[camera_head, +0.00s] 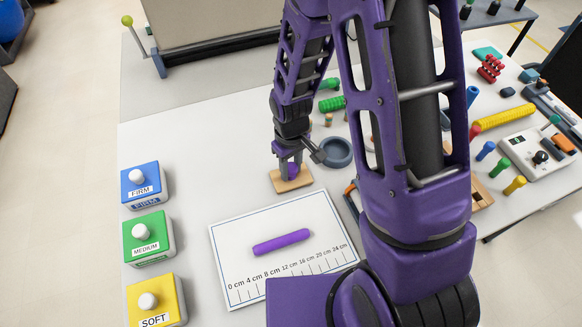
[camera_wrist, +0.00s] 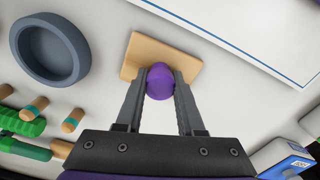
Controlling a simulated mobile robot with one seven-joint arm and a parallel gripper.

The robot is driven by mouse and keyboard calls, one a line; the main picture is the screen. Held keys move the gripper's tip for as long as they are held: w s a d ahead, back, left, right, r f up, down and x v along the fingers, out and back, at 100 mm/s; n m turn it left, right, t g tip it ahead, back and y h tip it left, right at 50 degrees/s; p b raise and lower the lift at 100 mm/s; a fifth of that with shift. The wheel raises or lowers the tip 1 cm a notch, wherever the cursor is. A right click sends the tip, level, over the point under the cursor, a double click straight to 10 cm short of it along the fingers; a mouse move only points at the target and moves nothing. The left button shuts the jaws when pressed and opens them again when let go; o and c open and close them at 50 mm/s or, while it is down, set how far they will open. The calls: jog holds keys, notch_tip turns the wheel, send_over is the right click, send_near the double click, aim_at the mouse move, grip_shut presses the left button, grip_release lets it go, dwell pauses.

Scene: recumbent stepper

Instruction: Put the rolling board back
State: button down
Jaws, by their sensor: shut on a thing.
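The rolling board (camera_head: 304,181) is a small tan wooden board with a round purple knob (camera_wrist: 160,80) on it. It lies at or just above the white table, behind the measuring mat; I cannot tell whether it touches the table. The board also shows in the wrist view (camera_wrist: 148,52), partly hidden by the knob and fingers. My gripper (camera_head: 290,168) points down over the board, its two grey fingers on either side of the knob, shut on it. A purple roll (camera_head: 282,242) lies on the white mat (camera_head: 232,277) with a centimetre scale.
A grey round dish (camera_head: 337,152) stands close to the right of the board. Blue (camera_head: 145,186), green (camera_head: 150,237) and yellow (camera_head: 157,300) tubs line the left edge. Green rolls and pegs lie behind. The table left of the board is clear.

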aim_at(291, 166)
jog(key=shift+f, duration=0.1)
jog(key=c, duration=0.5)
grip_release()
notch_tip(291, 166, up, 12)
jog(key=shift+r+p, duration=0.2)
jog(key=shift+p, duration=0.55)
